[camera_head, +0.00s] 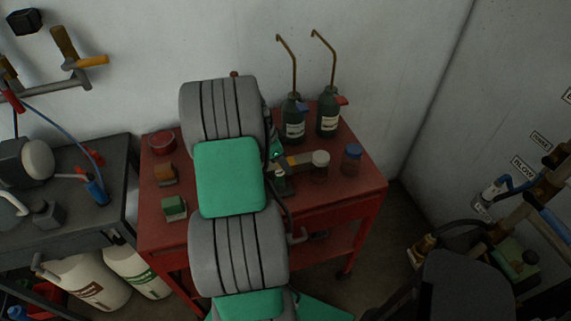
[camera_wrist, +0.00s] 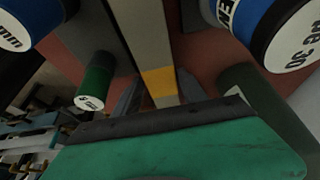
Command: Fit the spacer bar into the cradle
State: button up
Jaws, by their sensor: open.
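A bar (camera_wrist: 158,82) with a yellow band and a pale grey length runs up the middle of the wrist view. I take it for the spacer bar. In the head view its yellow part (camera_head: 299,161) shows on the red cart, right of my arm. My gripper (camera_wrist: 160,95) is open, with one dark finger on each side of the bar in the wrist view. I cannot tell whether the fingers touch it. The bar's near end is hidden behind the green and black part of my wrist. I cannot clearly make out the cradle.
Two dark bottles with long spouts (camera_head: 294,118) stand at the cart's back. A grey-topped jar (camera_head: 320,167) and a blue-capped jar (camera_head: 351,161) stand right of the bar. Small blocks (camera_head: 174,208) and a red dish (camera_head: 162,143) lie left of my arm. The cart's front right is clear.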

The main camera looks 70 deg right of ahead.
jog(key=shift+s+d+f, duration=0.15)
jog(key=shift+d+f, duration=0.1)
jog(key=shift+f, duration=0.4)
grip_shut()
jog(key=shift+r, duration=0.2)
dwell(0.3)
